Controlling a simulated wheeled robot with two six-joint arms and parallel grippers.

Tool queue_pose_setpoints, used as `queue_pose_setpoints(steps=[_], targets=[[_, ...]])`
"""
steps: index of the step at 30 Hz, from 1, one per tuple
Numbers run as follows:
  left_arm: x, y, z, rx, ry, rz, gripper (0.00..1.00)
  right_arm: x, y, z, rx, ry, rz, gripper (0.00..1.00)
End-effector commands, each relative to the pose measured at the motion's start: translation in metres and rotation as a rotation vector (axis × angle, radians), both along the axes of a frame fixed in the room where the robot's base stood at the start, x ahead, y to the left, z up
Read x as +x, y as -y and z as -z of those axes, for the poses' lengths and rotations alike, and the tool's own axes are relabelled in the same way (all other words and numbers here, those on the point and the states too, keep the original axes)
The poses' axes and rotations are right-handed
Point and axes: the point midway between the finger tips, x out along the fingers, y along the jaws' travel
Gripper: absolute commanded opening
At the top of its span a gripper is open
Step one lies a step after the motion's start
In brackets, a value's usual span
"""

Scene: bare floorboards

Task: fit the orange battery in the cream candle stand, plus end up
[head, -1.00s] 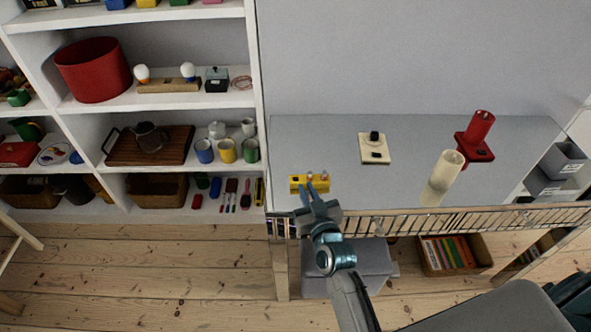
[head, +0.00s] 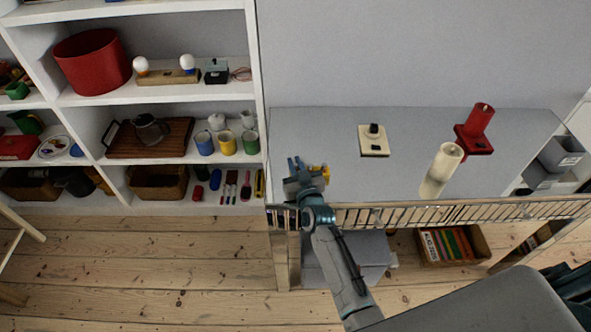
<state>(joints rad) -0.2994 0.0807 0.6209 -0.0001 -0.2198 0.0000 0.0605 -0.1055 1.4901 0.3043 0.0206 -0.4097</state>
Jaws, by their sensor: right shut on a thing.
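The cream candle stand (head: 443,165) stands upright on the grey table at the right, a pale cylinder with a dark spot in its top. My right gripper (head: 297,164) is above the table's left front corner, well left of the stand. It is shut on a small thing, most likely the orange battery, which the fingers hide. The yellow holder (head: 319,170) is just behind the gripper and mostly covered by it. My left gripper is out of view.
A red candle stand (head: 480,122) stands behind the cream one. A cream plate with a black knob (head: 374,141) lies mid-table. A low rail (head: 450,215) runs along the table's front edge. Shelves (head: 190,95) with mugs and boxes stand left. The grey tabletop (head: 340,130) has clear room.

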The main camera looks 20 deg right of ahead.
Motion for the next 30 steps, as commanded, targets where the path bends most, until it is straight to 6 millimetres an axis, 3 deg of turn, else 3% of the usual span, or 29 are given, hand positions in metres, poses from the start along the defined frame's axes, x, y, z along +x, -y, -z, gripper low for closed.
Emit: queue_pose_setpoints(steps=[12,13,16,27,30], targets=[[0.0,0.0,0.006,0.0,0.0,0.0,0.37,0.0,0.0,0.006,0.001,0.001,0.0,0.0],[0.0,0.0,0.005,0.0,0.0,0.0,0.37,0.0,0.0,0.004,0.001,0.001,0.0,0.15],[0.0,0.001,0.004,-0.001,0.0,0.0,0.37,0.0,0.0,0.004,0.001,0.001,0.0,0.33],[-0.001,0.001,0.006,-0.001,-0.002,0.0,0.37,0.0,0.0,0.005,-0.001,0.001,0.0,0.33],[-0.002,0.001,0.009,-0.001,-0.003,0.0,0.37,-0.013,0.0,0.006,0.0,0.0,0.0,0.33]])
